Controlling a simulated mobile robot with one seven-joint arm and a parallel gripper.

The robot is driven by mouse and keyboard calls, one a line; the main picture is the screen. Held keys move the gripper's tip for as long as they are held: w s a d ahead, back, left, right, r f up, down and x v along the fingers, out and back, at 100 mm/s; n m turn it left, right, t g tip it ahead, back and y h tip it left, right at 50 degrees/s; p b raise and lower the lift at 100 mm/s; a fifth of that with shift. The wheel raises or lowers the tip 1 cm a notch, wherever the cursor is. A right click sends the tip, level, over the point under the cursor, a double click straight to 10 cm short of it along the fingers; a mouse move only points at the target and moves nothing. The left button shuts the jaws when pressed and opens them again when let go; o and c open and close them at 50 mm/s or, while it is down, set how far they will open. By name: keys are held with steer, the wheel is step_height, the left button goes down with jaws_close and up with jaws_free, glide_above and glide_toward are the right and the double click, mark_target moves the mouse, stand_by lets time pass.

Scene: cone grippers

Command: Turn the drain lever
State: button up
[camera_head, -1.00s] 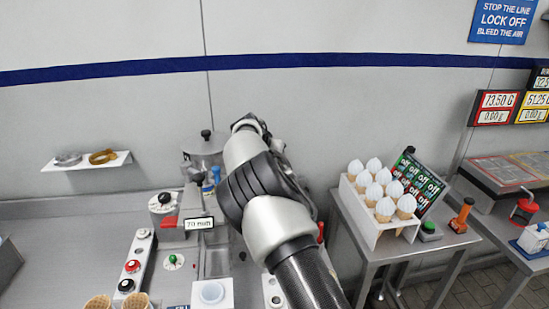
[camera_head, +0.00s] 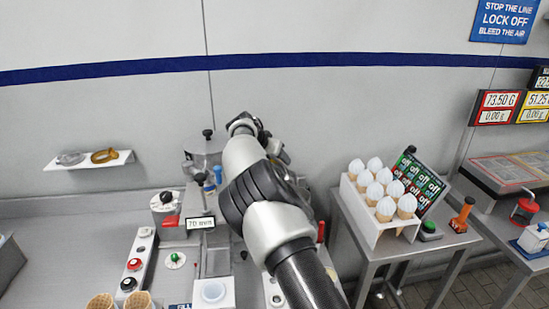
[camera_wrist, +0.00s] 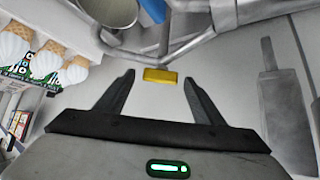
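In the wrist view a yellow lever handle (camera_wrist: 160,75) shows on the metal pipework, just beyond my fingertips; it looks like the drain lever. My gripper (camera_wrist: 158,85) is open, with its two dark fingers spread and nothing between them. The yellow handle lies ahead of the gap between the fingers, and I see no contact. In the head view my arm covers this area, and neither the lever nor my fingertips can be made out there.
Metal tubes (camera_wrist: 185,45) and a round metal opening (camera_wrist: 112,10) sit close around the lever. A white rack (camera_head: 366,218) of cones stands on the table at right. A control strip (camera_head: 137,262) with buttons and a lidded metal pot (camera_head: 207,146) are at left.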

steer(key=b+v, duration=0.2)
steer(key=v, duration=1.5)
steer(key=shift+r+b, duration=0.15)
steer(key=shift+b, duration=0.2)
steer(key=shift+s, duration=0.1)
